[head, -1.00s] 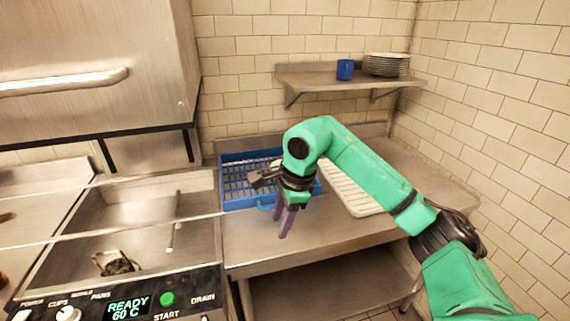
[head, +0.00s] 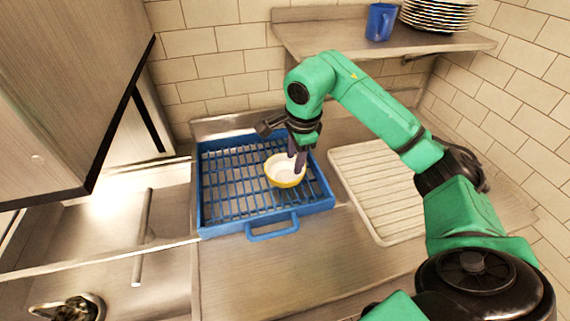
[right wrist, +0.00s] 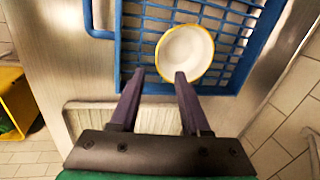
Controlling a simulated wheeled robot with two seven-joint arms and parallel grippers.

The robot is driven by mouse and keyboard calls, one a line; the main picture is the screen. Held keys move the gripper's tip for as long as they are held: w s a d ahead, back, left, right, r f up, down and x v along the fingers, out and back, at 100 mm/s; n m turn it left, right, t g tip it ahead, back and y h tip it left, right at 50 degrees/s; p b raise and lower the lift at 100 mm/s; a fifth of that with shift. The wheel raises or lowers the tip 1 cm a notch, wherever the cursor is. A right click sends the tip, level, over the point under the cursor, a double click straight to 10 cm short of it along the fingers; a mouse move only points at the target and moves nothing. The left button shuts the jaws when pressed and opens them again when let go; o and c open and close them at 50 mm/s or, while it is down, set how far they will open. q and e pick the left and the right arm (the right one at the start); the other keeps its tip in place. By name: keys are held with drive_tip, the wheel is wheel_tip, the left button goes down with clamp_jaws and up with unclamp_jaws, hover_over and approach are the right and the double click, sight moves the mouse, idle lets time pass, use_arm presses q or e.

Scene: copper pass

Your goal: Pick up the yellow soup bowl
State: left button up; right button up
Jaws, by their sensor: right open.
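The yellow soup bowl (head: 284,172), white inside with a yellow rim, sits upright in the blue dish rack (head: 268,226). My right gripper (head: 297,165) is open and shows over the right side of the bowl. In the right wrist view the bowl (right wrist: 185,52) lies just beyond the two purple fingertips (right wrist: 158,74), with the right fingertip overlapping its near rim in the picture. I cannot tell whether the finger touches it. The rack's blue grid (right wrist: 140,25) also shows there. The left gripper is not in view.
A ribbed white drainboard (head: 382,195) lies right of the rack on the steel counter (head: 235,285). A shelf (head: 330,38) above holds a blue mug (head: 380,22) and a stack of plates (head: 438,14).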

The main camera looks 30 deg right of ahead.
sight(291, 182)
drive_tip(key=p+x, duration=0.5)
drive_tip(key=x, duration=0.5)
drive_tip(key=shift+f, duration=0.65)
drive_tip(key=shift+c, duration=0.4)
drive_tip(key=shift+f, duration=0.1)
clamp_jaws()
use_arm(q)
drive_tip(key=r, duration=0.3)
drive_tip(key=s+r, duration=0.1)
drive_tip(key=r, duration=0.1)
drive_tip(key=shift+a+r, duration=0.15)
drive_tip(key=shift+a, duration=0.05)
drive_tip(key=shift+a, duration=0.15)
